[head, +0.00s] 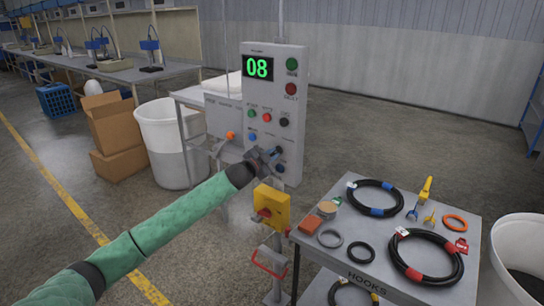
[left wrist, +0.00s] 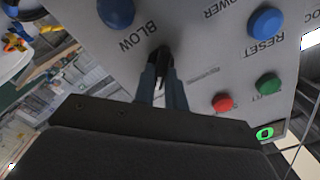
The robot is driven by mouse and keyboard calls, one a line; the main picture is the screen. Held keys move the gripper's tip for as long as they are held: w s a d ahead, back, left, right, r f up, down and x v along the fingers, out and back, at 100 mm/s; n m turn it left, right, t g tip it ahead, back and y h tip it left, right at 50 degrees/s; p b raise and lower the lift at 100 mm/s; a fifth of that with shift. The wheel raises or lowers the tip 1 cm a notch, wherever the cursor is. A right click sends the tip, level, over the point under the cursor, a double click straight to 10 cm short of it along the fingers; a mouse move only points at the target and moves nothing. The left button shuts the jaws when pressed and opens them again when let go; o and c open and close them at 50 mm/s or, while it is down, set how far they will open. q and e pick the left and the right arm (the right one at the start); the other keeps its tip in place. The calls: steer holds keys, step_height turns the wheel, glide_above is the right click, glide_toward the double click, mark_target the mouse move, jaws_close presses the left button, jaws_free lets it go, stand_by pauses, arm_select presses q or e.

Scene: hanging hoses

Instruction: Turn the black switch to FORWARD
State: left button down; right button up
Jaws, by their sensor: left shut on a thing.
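The grey control panel (head: 300,90) stands upright, with buttons and a green display reading 08. My left gripper (head: 270,155) is at its lower part, and its fingers point at the panel face. In the left wrist view the fingers (left wrist: 163,82) are shut on a black switch (left wrist: 161,56), which shows as a dark knob between and just past the tips. In the head view the gripper hides this switch. I cannot make out a FORWARD mark or which way the switch points. My right gripper is not in view.
A blue button (left wrist: 115,12) sits by the BLOW label, close to the fingers. A blue RESET button (left wrist: 266,22), a green button (left wrist: 268,84) and a red button (left wrist: 222,103) are nearby. A yellow box (head: 271,208) is below; a table (head: 345,255) with hoses stands right.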

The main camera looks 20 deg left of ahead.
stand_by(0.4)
arm_select(q)
steer(key=c, duration=1.5)
jaws_free()
steer(key=shift+o, duration=0.3)
steer(key=shift+s, duration=0.1)
